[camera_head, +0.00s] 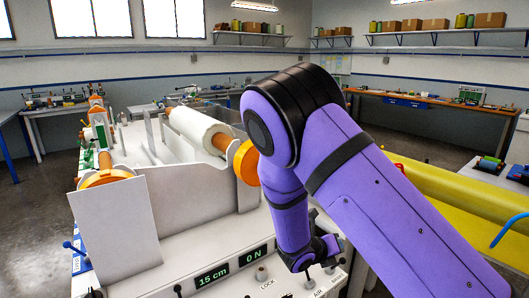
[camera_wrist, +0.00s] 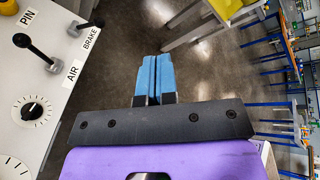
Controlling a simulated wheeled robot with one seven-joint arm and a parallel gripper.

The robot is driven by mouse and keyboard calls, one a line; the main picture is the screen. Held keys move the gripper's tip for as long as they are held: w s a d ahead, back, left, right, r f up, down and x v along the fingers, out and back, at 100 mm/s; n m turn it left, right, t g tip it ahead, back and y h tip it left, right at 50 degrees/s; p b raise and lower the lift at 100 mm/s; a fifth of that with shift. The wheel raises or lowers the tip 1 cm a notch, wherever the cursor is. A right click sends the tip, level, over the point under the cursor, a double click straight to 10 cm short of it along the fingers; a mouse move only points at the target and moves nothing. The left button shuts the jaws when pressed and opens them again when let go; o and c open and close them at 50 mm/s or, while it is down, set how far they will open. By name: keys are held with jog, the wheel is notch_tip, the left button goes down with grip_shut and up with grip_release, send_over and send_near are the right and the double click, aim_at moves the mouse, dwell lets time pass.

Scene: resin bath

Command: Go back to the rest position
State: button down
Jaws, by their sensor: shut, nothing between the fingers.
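My gripper (camera_wrist: 153,78) shows in the wrist view with its two blue fingers together and nothing between them. It hangs above the floor, just beside the front of the machine panel (camera_wrist: 45,60). In the head view my purple arm reaches across the right half and bends down to the panel's right end. The gripper's fingertips are hidden there. The panel (camera_head: 213,277) bears displays reading "15 cm" and "0 N". A lever marked AIR (camera_wrist: 80,72) and a lever marked BRAKE (camera_wrist: 87,27) stand left of the gripper in the wrist view.
The machine holds a white roll (camera_head: 200,128) between orange flanges, with a pale plate (camera_head: 115,225) at its front left. A yellow trough (camera_head: 450,190) lies right, partly behind my arm. Benches (camera_head: 430,101) line the walls. Bare floor (camera_wrist: 195,60) lies beyond the fingers.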

jog(key=s+d+r+m+g+y, duration=0.2)
jog(key=s+d+r+m, duration=0.15)
jog(key=r+m, duration=0.35)
jog(key=s+d+r+m+g+y, duration=0.1)
jog(key=s+d+r+m+g, duration=0.15)
jog(key=s+r+m, duration=0.35)
jog(key=s+d+r+m+g+y, duration=0.2)
jog(key=s+d+r+m, duration=0.15)
jog(key=r+m, duration=0.4)
jog(key=s+r+m+t+y, duration=0.2)
jog(key=s+r+m, duration=0.4)
jog(key=s, duration=0.3)
jog(key=s+r+m+t+y, duration=0.2)
jog(key=s+r+m+y, duration=0.2)
jog(key=s+r+m, duration=0.3)
jog(key=s+m, duration=0.1)
jog(key=s, duration=0.2)
jog(key=shift+a, duration=0.2)
jog(key=shift+r+m, duration=0.1)
jog(key=shift+m, duration=0.15)
